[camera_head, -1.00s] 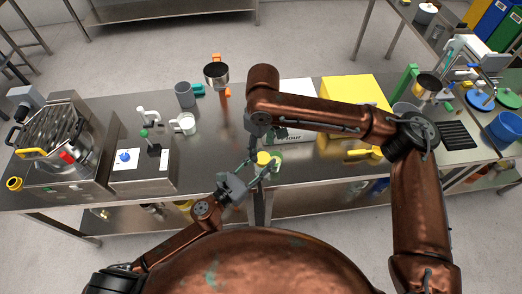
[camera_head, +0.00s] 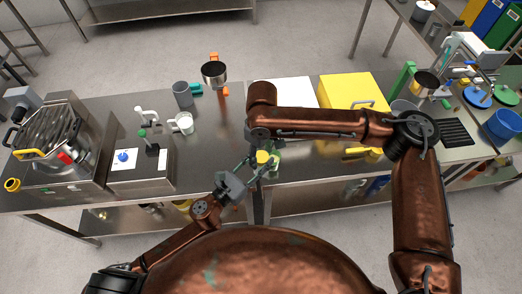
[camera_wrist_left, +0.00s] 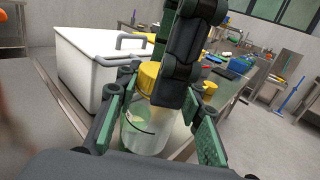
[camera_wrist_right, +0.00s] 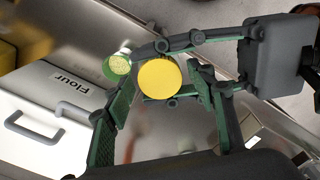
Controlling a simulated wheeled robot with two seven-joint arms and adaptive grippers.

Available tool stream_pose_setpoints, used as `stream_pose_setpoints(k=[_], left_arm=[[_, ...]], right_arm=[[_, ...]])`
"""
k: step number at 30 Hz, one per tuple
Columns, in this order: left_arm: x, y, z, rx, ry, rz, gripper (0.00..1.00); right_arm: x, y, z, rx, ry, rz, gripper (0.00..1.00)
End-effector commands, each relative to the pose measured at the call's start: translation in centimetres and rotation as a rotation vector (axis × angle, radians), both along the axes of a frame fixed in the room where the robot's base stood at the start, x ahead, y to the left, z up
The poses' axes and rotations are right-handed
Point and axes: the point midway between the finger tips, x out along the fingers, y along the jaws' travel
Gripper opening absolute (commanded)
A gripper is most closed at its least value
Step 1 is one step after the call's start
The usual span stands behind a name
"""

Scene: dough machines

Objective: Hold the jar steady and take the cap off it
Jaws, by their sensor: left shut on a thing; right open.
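The jar (camera_wrist_left: 146,138) is clear and stands upright near the front edge of the steel table, with its yellow cap (camera_head: 262,157) on top. My left gripper (camera_wrist_left: 158,124) is shut on the jar's body, one finger on each side. My right gripper (camera_wrist_right: 160,106) is open above the jar, coming down from over it. In the right wrist view the cap (camera_wrist_right: 159,78) shows between its fingers, nearer their far ends; I cannot tell whether they touch it. In the left wrist view the right gripper's dark finger partly hides the cap (camera_wrist_left: 148,75).
A white flour box (camera_wrist_left: 95,70) with grey handles stands close behind the jar. A yellow box (camera_head: 350,90) stands to its right. A small green-rimmed round thing (camera_wrist_right: 117,67) is beside the cap. The table left of the jar (camera_head: 215,135) is clear.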

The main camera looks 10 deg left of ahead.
Motion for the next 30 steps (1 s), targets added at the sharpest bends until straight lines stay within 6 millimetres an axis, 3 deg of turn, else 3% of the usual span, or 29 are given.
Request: stream_pose_setpoints(k=[6, 24, 25, 30], left_arm=[[0.00, -0.01, 0.08, -0.001, -0.001, 0.000, 0.00], [0.00, -0.01, 0.07, -0.001, -0.001, 0.000, 0.00], [0.00, -0.01, 0.07, -0.001, -0.001, 0.000, 0.00], [0.00, -0.01, 0.07, -0.001, -0.001, 0.000, 0.00]], right_arm=[[0.00, 0.02, 0.01, 0.000, 0.000, 0.000, 0.50], [0.01, 0.02, 0.04, 0.001, -0.001, 0.000, 0.08], [0.02, 0.01, 0.04, 0.001, -0.001, 0.000, 0.37], [0.02, 0.01, 0.04, 0.001, -0.001, 0.000, 0.49]])
